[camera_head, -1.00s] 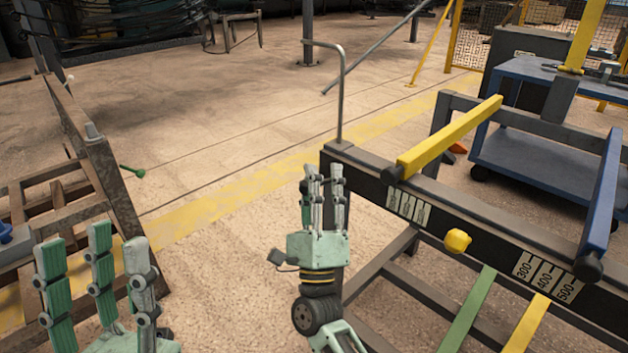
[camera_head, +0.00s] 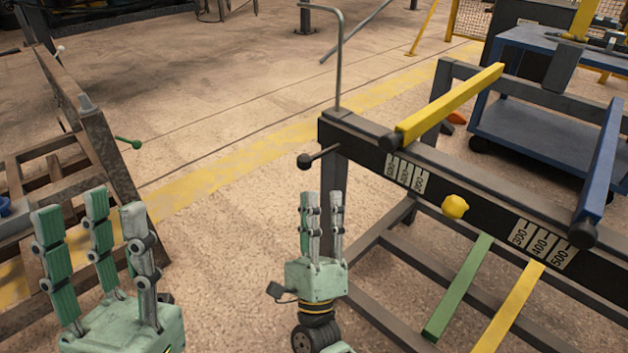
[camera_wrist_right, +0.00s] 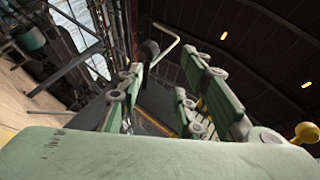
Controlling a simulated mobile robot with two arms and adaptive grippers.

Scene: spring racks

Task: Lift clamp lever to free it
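The clamp lever (camera_head: 322,155) is a short dark rod with a round black ball knob at its left end. It sticks out from the near-left end of the dark rack beam (camera_head: 352,150). My right gripper (camera_head: 321,200) points up, just below the lever and apart from it in the head view. Its fingers are spread with nothing between them. In the right wrist view (camera_wrist_right: 160,100) a dark round knob (camera_wrist_right: 150,49), probably the lever's, shows beyond the fingers. My left gripper (camera_head: 95,210) is open and empty at the lower left, far from the lever.
A yellow bar (camera_head: 450,103) and a blue bar (camera_head: 602,170) lie across the rack. A yellow knob (camera_head: 455,206) sits on the beam's front. A bent grey rod (camera_head: 340,60) rises from the beam's end. A rusty frame (camera_head: 100,150) stands left. Floor between is clear.

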